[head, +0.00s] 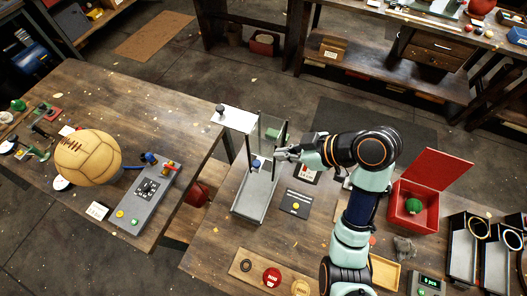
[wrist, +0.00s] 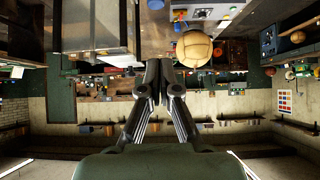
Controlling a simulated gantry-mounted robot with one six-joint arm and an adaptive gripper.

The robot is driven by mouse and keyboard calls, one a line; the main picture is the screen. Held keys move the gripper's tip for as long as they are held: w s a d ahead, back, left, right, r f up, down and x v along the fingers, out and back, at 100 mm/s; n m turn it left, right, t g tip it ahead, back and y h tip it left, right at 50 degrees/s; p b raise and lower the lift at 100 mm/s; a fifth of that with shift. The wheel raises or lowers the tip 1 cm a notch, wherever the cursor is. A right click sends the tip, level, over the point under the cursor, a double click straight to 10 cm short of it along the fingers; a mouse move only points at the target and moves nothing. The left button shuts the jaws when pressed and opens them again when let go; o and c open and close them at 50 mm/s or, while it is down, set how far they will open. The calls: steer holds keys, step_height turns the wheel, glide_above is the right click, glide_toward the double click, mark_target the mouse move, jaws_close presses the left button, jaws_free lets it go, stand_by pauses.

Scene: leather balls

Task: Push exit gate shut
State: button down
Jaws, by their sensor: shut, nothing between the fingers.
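A metal frame with a grey channel-like tray (head: 253,195) stands on the right-hand table. A pale, see-through panel (head: 268,128) stands upright at its back; I cannot tell for sure whether this is the exit gate, or how far the gate is open. A small blue piece (head: 256,164) shows inside the frame. My gripper (head: 280,154) is at the frame's right side, level with its upper part, pointing left. Whether it touches the frame is unclear. In the wrist view my gripper (wrist: 162,65) has its fingers together and empty.
A tan leather ball (head: 88,157) and a grey control panel (head: 146,192) are on the left table; the ball also shows in the wrist view (wrist: 194,48). An open red box (head: 407,207) with a green ball stands right of my arm. Small cards lie beside the frame.

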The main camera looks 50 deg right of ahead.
steer(key=s+d, duration=0.1)
steer(key=s, duration=0.1)
glide_above(255, 162)
steer(key=s, duration=0.3)
step_height(255, 162, down, 6)
steer(key=r, duration=0.1)
steer(key=f, duration=0.5)
steer(key=shift+w+d+b, duration=0.15)
steer(key=shift+d+b, duration=0.2)
